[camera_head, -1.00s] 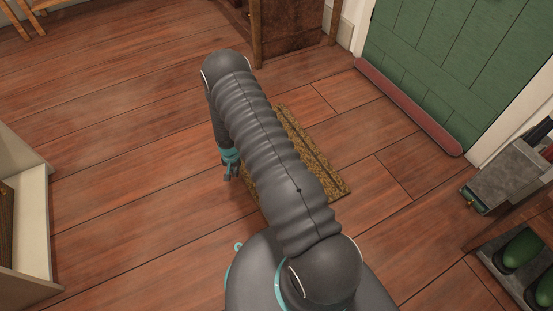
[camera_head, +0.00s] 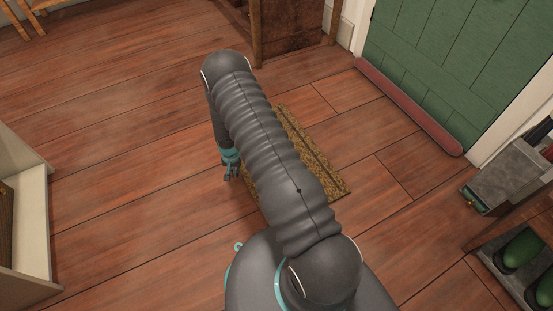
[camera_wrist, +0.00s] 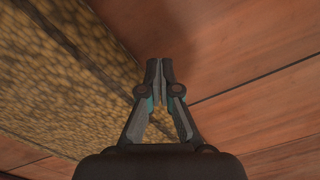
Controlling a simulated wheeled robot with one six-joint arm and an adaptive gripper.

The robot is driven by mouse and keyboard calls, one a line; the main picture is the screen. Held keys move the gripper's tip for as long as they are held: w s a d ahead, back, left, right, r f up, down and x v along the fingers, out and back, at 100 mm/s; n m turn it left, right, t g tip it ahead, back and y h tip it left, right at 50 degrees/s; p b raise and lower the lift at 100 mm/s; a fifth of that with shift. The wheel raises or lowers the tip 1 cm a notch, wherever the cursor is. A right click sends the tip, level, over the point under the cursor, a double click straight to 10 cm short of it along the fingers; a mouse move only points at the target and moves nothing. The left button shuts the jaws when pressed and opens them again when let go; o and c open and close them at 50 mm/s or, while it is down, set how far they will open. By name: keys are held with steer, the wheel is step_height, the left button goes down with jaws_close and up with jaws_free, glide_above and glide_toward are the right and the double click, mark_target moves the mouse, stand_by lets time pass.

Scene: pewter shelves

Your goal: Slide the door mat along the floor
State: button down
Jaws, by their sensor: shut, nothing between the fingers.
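The door mat (camera_head: 313,155) is a yellow-brown speckled mat with dark stripes, lying flat on the wooden floor. My arm covers much of it in the head view. In the wrist view the mat (camera_wrist: 60,80) fills the left side, and its edge runs diagonally down to the right towards my fingers. My gripper (camera_head: 231,172) is low at the mat's left side in the head view. In the wrist view my gripper (camera_wrist: 160,65) is shut and empty, its fingertips over bare floor just beside the mat's edge. I cannot tell whether it touches the mat.
A green door (camera_head: 440,60) with a red draught stopper (camera_head: 408,106) along its foot stands at the upper right. A wooden cabinet (camera_head: 290,30) is at the top. A pale shelf unit (camera_head: 35,225) is at the left. A rack with green boots (camera_head: 522,250) is at the right. Floor at the left is clear.

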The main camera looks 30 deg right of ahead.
steer(key=shift+f+b, duration=0.65)
steer(key=shift+f, duration=0.15)
steer(key=shift+r, duration=0.1)
stand_by(0.8)
steer(key=shift+d+b, duration=1.65)
steer(key=shift+d, duration=11.2)
steer(key=shift+r, duration=0.1)
steer(key=shift+a+r+p, duration=0.2)
steer(key=shift+r+p, duration=0.35)
steer(key=shift+r, duration=0.6)
steer(key=shift+a+r+p, duration=0.15)
steer(key=shift+r+p, duration=0.45)
steer(key=shift+r, duration=0.5)
steer(key=shift+a+r+p, duration=0.2)
steer(key=shift+r+p, duration=0.35)
steer(key=shift+r, duration=0.6)
